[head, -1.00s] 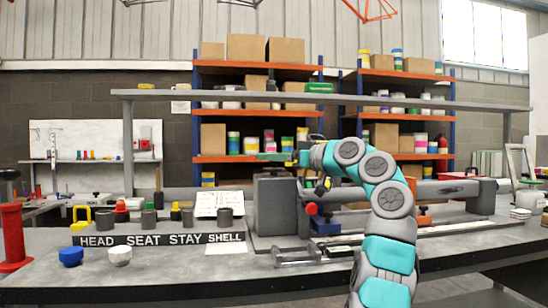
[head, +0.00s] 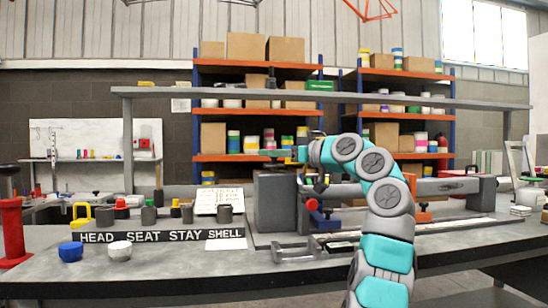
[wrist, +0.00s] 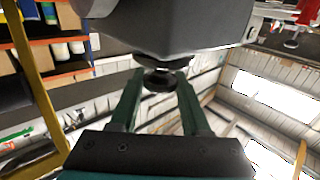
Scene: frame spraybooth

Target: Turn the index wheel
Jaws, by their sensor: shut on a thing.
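My gripper (wrist: 158,82) has its two green fingers on either side of a small dark round knob (wrist: 160,80) in the wrist view, and is shut on it. The knob sits against a dark grey block (wrist: 175,25); I take it for the index wheel, but no label shows. In the head view my gripper (head: 274,153) is above the grey end block (head: 276,203) of the long bench machine. The knob cannot be made out there, and its marks are hidden.
A red ball knob (head: 312,204) and metal rails (head: 295,252) are at the machine's front. A sign strip (head: 160,235) with several dark cups stands to the left. Blue (head: 70,251) and white (head: 120,250) caps lie before it. A grey overhead shelf (head: 230,95) spans behind.

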